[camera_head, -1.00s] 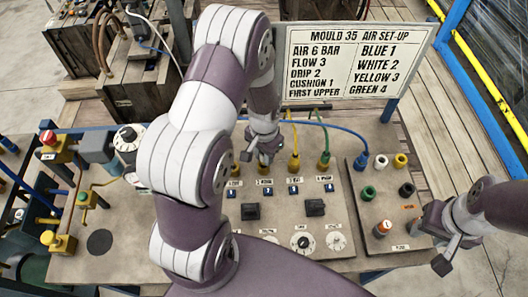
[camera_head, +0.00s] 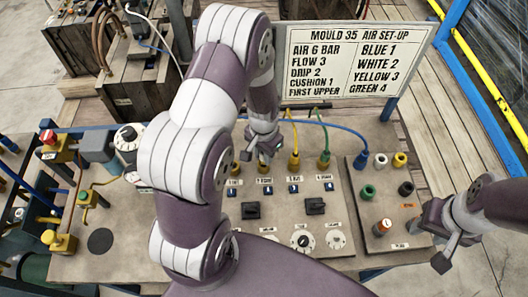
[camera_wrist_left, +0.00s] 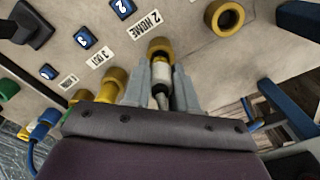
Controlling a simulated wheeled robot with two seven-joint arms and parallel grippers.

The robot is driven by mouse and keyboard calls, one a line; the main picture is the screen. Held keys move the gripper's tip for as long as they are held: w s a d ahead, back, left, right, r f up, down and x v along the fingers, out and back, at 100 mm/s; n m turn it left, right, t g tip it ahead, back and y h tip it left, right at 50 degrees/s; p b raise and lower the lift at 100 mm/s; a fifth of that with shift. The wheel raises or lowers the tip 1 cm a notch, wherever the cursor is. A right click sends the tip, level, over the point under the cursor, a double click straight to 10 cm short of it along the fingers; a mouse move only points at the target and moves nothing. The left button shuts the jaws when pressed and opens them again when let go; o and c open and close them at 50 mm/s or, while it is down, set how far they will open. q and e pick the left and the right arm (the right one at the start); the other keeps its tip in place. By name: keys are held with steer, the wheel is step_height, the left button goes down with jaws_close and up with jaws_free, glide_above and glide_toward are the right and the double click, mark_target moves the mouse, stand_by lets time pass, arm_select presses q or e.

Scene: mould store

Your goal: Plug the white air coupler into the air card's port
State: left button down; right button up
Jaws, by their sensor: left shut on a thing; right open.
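My left gripper (camera_wrist_left: 160,92) is shut on the white coupler (camera_wrist_left: 162,83), with a dark hose end behind it. The coupler is in line with a brass port (camera_wrist_left: 160,47) beside the label marked 2, its front end at the port's mouth. I cannot tell how deep it sits. My right gripper (camera_head: 446,248) is open and empty, right of the panels.
An empty brass port (camera_wrist_left: 224,17) is beside port 2. A yellow coupler (camera_head: 294,160) and a green coupler (camera_head: 324,159) stand in the neighbouring ports. A blue coupler (camera_head: 361,160) is on the right-hand panel (camera_head: 376,210). A sign (camera_head: 355,62) stands behind. Brass valves (camera_head: 60,243) are at left.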

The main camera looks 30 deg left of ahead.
arm_select(q)
steer(key=shift+f, duration=0.1)
stand_by(0.3)
steer(key=shift+f+b, duration=0.3)
steer(key=shift+f, duration=0.1)
steer(key=shift+f+b, duration=0.3)
steer(key=shift+f, duration=0.3)
stand_by(1.0)
steer(key=shift+c, duration=2.2)
jaws_free()
steer(key=shift+r, duration=0.1)
step_height(320, 180, up, 8)
steer(key=p, duration=0.7)
steer(key=shift+f, duration=0.35)
